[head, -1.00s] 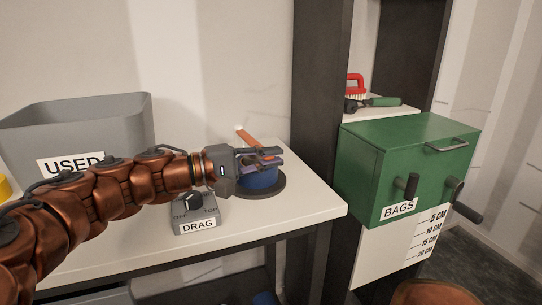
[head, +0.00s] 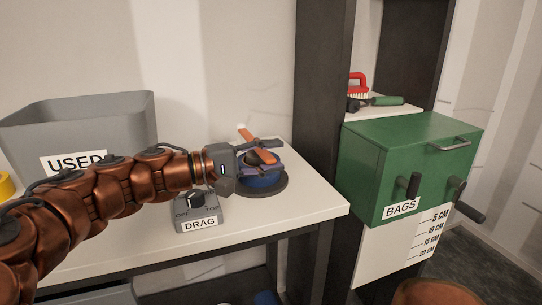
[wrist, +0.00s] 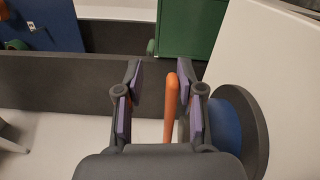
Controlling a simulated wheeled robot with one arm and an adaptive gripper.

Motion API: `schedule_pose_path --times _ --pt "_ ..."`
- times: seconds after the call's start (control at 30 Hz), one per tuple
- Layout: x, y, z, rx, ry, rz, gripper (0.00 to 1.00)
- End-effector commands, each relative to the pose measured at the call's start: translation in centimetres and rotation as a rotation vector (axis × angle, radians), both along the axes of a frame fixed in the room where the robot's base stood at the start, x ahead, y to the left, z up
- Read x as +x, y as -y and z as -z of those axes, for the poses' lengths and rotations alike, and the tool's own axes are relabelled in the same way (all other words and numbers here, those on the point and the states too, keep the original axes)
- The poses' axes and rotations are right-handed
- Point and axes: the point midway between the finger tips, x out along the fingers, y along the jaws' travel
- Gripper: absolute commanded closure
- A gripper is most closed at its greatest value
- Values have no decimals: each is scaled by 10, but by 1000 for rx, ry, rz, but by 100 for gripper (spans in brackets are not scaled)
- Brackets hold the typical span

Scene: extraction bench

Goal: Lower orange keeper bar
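The orange keeper bar (head: 247,136) slants over the round blue spool (head: 264,181) on the white bench, its far end raised. My gripper (head: 263,155) is at the bar, above the spool, with its fingers spread. In the wrist view the bar (wrist: 171,106) runs lengthwise between the two purple-padded fingers of my gripper (wrist: 163,95). A clear gap shows on the left, and the bar is closer to the right finger. The blue spool (wrist: 226,124) with its dark base shows right of the fingers. The bar's lower end is hidden behind the gripper.
A grey DRAG box (head: 198,212) with a dial sits just in front of my wrist. A grey USED bin (head: 120,125) stands left. A dark post (head: 315,110) and a green BAGS box (head: 400,165) with protruding handles are right. The bench's right end is clear.

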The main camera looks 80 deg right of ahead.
Motion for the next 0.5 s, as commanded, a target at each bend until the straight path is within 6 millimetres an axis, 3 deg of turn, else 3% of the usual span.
schedule_pose_path --times 0.17,0.5 --pt "16 -9 0 0 0 -5 62" --pt "69 -43 0 1 -1 -5 62"
